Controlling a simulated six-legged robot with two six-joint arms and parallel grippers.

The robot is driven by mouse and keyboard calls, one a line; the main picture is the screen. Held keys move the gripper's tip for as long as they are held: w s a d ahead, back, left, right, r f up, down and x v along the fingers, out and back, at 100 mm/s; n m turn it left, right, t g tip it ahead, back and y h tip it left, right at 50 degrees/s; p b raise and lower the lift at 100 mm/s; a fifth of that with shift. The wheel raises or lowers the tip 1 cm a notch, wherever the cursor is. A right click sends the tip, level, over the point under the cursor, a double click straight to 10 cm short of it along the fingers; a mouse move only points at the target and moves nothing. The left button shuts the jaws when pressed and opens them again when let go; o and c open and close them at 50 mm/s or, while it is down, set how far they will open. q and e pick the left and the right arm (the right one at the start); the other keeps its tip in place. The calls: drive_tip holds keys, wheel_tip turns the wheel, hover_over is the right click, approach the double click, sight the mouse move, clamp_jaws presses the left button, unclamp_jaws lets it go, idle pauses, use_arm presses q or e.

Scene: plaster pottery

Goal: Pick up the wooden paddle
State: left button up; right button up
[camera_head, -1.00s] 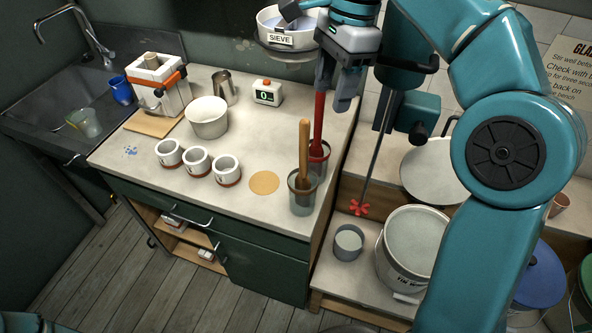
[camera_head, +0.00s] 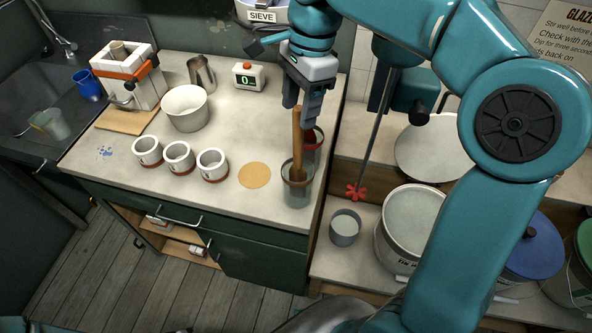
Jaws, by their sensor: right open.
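My right gripper (camera_head: 301,110) points down at the top of the paddle's handle. Its jaws are open, and the handle's top end shows between the fingers. I cannot tell whether either finger touches the wood. The paddle's lower end is inside the jar and seen only dimly. My left gripper is not in view.
A round tan disc (camera_head: 254,175) and several white cups (camera_head: 212,164) lie to the left. A stirrer (camera_head: 356,192) hangs right of the counter.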

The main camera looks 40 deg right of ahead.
sight(294, 147)
drive_tip(key=shift+s+a+f, duration=0.1)
drive_tip(key=shift+s+f, duration=0.1)
drive_tip(key=shift+f, duration=0.35)
drive_tip(key=f, duration=0.5)
drive_tip(key=shift+w+a, duration=0.2)
drive_tip(key=shift+a, duration=0.05)
drive_tip(key=shift+d, duration=0.1)
clamp_jaws()
